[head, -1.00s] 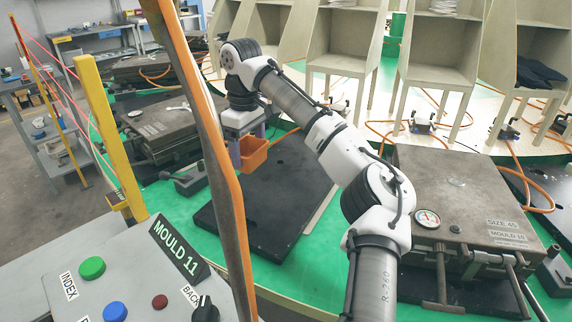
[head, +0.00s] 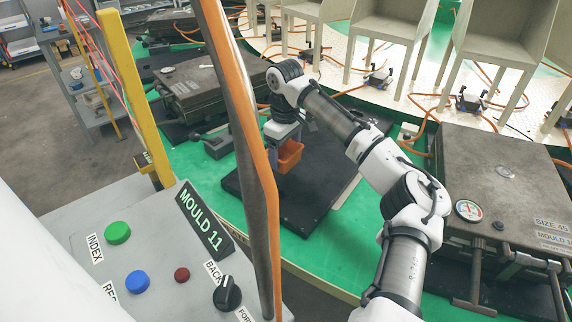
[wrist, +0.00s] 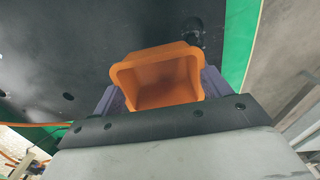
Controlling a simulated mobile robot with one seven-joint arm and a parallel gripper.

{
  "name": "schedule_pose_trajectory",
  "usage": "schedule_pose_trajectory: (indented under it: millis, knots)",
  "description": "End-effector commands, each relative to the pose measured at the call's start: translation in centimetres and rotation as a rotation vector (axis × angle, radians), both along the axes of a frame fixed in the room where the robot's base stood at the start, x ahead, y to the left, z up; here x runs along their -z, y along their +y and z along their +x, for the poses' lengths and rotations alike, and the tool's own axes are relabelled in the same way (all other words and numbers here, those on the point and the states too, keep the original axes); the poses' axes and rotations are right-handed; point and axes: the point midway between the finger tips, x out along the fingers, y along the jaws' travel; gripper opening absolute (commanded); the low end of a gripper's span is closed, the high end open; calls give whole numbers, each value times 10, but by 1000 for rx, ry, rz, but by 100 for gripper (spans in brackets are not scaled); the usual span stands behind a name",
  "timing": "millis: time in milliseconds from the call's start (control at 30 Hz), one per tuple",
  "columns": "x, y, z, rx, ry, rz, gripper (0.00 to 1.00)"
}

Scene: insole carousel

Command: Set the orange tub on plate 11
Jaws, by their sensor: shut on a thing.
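The orange tub (head: 289,155) is held in my gripper (head: 285,150) over the black plate (head: 318,195) on the green carousel. In the wrist view the tub (wrist: 157,75) sits between the two purple-grey fingers, its open mouth toward the camera. The black plate (wrist: 60,50) with its holes fills much of the background there. I cannot tell whether the tub's bottom touches the plate. The console sign (head: 203,220) reads MOULD 11. No number shows on the plate itself.
A post with an orange edge (head: 245,130) and a yellow post (head: 134,98) stand in front. Closed moulds flank the plate, one at the left (head: 208,92) and one at the right (head: 500,185). The console (head: 150,255) is at the lower left. Much of the plate is bare.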

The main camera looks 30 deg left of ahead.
Motion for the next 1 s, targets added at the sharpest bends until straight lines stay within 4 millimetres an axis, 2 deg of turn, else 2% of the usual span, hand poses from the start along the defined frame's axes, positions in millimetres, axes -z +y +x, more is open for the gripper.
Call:
schedule_pose_trajectory:
  millis: [100, 267, 500, 867, 900, 1000]
  knots:
    - [13, 0, 0, 0, 1, 0, 54]
    - [23, 0, 0, 0, 1, -1, 54]
    - [57, 0, 0, 0, 2, -1, 54]
    - [62, 0, 0, 0, 1, 0, 54]
    - [62, 0, 0, 0, 0, 0, 80]
    - [62, 0, 0, 0, 0, 0, 93]
